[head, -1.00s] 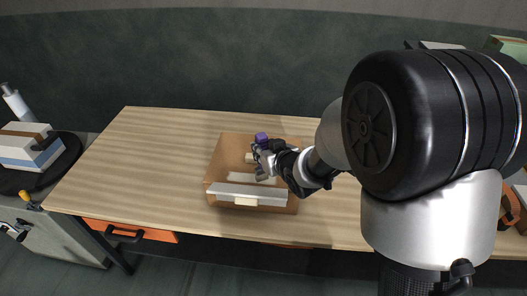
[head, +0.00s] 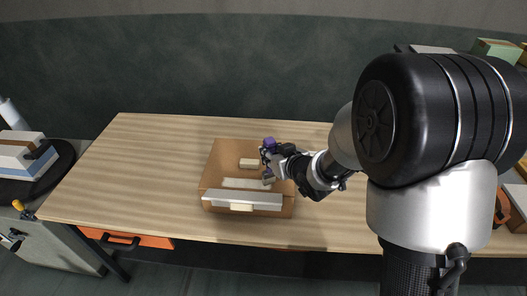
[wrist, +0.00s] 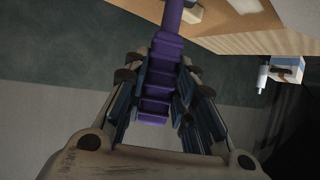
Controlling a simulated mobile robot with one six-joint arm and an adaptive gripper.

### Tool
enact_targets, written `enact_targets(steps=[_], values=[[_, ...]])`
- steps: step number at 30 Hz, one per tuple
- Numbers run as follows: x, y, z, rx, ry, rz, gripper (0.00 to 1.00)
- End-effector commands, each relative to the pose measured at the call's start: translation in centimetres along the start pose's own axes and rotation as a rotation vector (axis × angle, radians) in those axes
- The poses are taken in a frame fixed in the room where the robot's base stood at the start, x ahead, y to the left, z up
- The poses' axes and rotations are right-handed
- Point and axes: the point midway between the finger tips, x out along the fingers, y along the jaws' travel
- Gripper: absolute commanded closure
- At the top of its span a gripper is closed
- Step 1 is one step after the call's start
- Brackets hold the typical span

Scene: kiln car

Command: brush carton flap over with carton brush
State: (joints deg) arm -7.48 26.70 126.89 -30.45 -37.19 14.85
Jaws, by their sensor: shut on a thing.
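A brown carton (head: 222,155) lies on the wooden table in the head view. A pale grey flap (head: 228,197) runs along its front side, and a whitish strip (head: 240,183) shows behind it. My gripper (head: 269,158) is over the carton's right part. In the wrist view my gripper (wrist: 157,95) is shut on the ridged purple handle of the carton brush (wrist: 158,83). The brush's purple end (head: 269,142) shows above the fingers in the head view. The brush's working end is not clear, and I cannot tell whether it touches the carton.
Small cream blocks are at the carton's back (head: 249,163) and front (head: 242,208). The table (head: 130,170) is bare to the left. A dark round stand with a blue and white box (head: 22,157) is at far left. Boxes (head: 497,48) stand at far right.

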Motion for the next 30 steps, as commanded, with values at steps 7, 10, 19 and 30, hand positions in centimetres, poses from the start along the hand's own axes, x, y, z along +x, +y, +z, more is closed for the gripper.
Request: enact_targets(steps=[7,10,19,30], values=[[-0.7,1.2,0.3,0.000,0.000,0.000,1.00],[-0.7,1.2,0.4,0.000,0.000,0.000,1.00],[-0.8,1.2,0.0,0.000,0.000,-0.001,1.00],[-2.2,1.2,-2.6,0.000,0.002,0.000,1.00]])
